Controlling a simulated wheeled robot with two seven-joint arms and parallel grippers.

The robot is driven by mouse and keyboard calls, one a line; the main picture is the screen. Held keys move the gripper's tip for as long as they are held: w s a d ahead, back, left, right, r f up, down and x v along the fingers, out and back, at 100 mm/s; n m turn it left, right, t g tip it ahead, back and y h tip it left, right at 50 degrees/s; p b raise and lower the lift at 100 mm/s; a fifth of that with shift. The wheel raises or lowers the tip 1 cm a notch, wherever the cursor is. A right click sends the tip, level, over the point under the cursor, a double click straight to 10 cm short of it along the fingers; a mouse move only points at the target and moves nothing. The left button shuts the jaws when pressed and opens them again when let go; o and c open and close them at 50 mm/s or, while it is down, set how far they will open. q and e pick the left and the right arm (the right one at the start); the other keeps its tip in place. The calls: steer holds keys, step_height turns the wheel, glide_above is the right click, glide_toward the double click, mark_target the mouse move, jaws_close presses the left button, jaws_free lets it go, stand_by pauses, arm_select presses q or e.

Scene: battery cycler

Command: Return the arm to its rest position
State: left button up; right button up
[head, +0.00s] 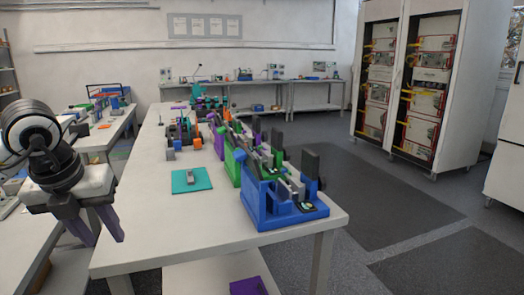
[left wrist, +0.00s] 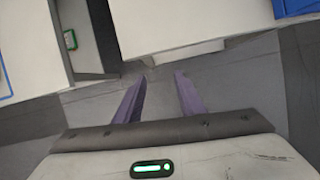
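My left gripper (head: 97,236) hangs at the left of the head view, beside the left edge of the long white table (head: 130,240). Its two purple fingers point down and are spread apart. In the left wrist view the fingers (left wrist: 163,95) stand apart with only grey floor between them, so the gripper is open and empty. My right gripper shows in neither view.
A blue cycler holder (head: 262,203) and green ones stand along the table's right side. A teal mat (head: 192,181) with a small grey block lies left of them. Another white table (head: 30,240) is at the left. Cabinets (head: 420,80) stand at the back right.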

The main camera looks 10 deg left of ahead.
arm_select(q)
steer(key=d+f+m+g+h, duration=0.15)
steer(key=d+f+h, duration=0.25)
steer(key=d, duration=0.6)
steer(key=d+f+m+g+h, duration=0.1)
steer(key=d+f+m+h, duration=0.3)
steer(key=d, duration=0.5)
steer(key=s+d+r+n+t+h, duration=0.1)
steer(key=s+d+r+n+h, duration=0.15)
steer(key=d+h, duration=0.4)
steer(key=s+d+r+n+t+h, duration=0.1)
steer(key=d+r+n+t+h, duration=0.1)
steer(key=d+n+h, duration=0.35)
steer(key=w+a+f+n+t+y, duration=0.25)
steer(key=f+n+t+y, duration=0.35)
steer(key=f+n, duration=0.3)
steer(key=w+a+f+n+t+y, duration=0.2)
steer(key=a+f+n+t+y, duration=0.35)
steer(key=n, duration=0.55)
steer(key=s+f+n+g+y, duration=0.2)
steer(key=s+f, duration=0.6)
steer(key=f, duration=0.4)
steer(key=s+a+f+n+g+y, duration=0.1)
steer(key=s+f+n+g+y, duration=0.2)
steer(key=s+f, duration=0.6)
step_height(320, 180, down, 3)
steer(key=shift+s+r+n+g, duration=0.15)
steer(key=shift+n+g, duration=0.6)
steer(key=shift+g, duration=0.45)
